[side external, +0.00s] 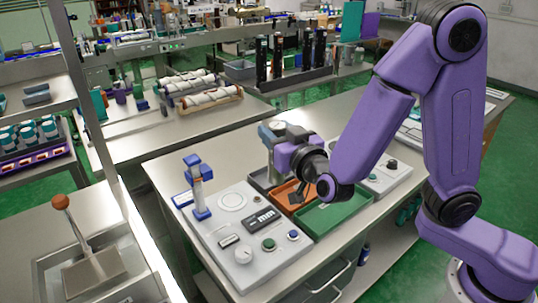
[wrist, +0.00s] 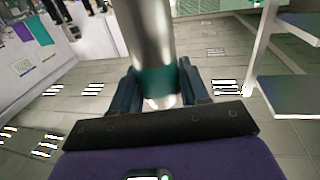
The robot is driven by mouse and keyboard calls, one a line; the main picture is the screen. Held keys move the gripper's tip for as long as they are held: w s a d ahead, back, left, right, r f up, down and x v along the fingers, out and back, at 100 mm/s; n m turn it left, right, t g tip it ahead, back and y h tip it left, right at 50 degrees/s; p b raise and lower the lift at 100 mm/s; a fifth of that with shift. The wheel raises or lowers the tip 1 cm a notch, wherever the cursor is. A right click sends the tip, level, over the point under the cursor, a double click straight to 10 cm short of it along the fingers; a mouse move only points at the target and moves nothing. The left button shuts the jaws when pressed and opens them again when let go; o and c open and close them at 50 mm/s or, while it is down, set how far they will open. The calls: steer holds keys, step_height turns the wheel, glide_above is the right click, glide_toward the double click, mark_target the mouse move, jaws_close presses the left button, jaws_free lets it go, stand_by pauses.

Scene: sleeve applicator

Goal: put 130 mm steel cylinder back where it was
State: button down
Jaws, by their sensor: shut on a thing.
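The steel cylinder (wrist: 150,35) is a bright metal rod with a teal band (wrist: 157,80). In the wrist view it stands between the two dark fingers of my gripper (wrist: 160,90), which is shut on it around the teal band. The cylinder's far end runs out of the top of that view. In the side view my purple wrist is above the trays at the back of the bench, and the cylinder is hard to make out there. The applicator (side external: 232,240) is a pale panel with a blue clamp post (side external: 198,190) at its left.
A grey tray (side external: 262,183), an orange tray (side external: 283,200) and a green tray (side external: 325,220) lie side by side under my arm. A second panel with knobs (side external: 385,178) is to the right. Dark upright columns (side external: 278,58) stand on a bench behind.

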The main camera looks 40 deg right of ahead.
steer(key=w+d+f, duration=0.2)
steer(key=w+d, duration=0.1)
steer(key=d, duration=0.7)
steer(key=w+a+f, duration=0.1)
steer(key=w+f, duration=1.2)
steer(key=shift+w+f, duration=0.15)
stand_by(0.5)
steer(key=shift+f, duration=0.15)
steer(key=c, duration=0.6)
jaws_free()
steer(key=shift+o, duration=0.2)
